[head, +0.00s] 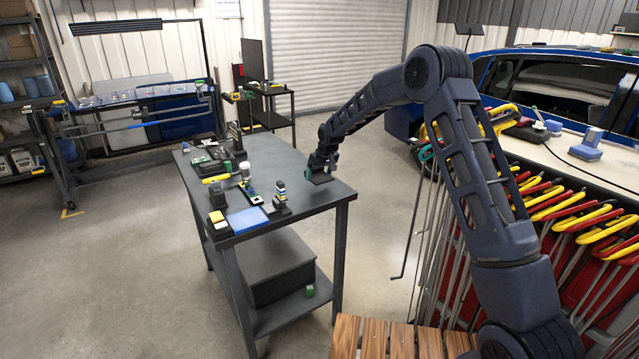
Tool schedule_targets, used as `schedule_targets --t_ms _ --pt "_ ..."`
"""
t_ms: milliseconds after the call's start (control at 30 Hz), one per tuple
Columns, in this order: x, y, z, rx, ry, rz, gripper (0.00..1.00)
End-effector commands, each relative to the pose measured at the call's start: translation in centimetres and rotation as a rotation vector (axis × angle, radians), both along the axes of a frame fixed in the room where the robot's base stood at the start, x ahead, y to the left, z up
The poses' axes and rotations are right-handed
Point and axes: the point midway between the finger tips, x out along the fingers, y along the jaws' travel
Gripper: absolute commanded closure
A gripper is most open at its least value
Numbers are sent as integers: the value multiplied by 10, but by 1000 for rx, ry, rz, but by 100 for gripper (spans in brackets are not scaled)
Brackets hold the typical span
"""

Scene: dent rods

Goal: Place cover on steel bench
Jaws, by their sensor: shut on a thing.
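The steel bench (312,202) is a dark table at centre left with a lower shelf. My arm reaches over its right part from the right. My gripper (318,171) is at the bench's right part, shut on a small dark flat piece, which looks like the cover (322,179). The cover is at or just above the bench top; I cannot tell whether it touches. A small green spot shows beside the fingers. The fingertips are too small and dark to see in detail.
A rack of red and yellow handled rods (560,205) stands at right, before a blue car (540,75). The bench's right part is mostly clear.

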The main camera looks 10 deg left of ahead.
Motion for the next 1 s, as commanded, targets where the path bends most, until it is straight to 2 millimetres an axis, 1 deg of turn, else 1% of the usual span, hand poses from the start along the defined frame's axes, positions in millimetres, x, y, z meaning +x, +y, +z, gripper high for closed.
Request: schedule_targets --t_ms 167,433,867,900,933,967,1000 --pt "0 0 -9 -1 1 0 39" --pt "0 0 -43 -1 1 0 39" --pt "0 0 -49 -1 1 0 39" --pt "0 0 -49 -1 1 0 8" --pt "0 0 -49 -1 1 0 2" --pt "0 0 -49 -1 1 0 0" --pt "0 0 -49 -1 1 0 0"
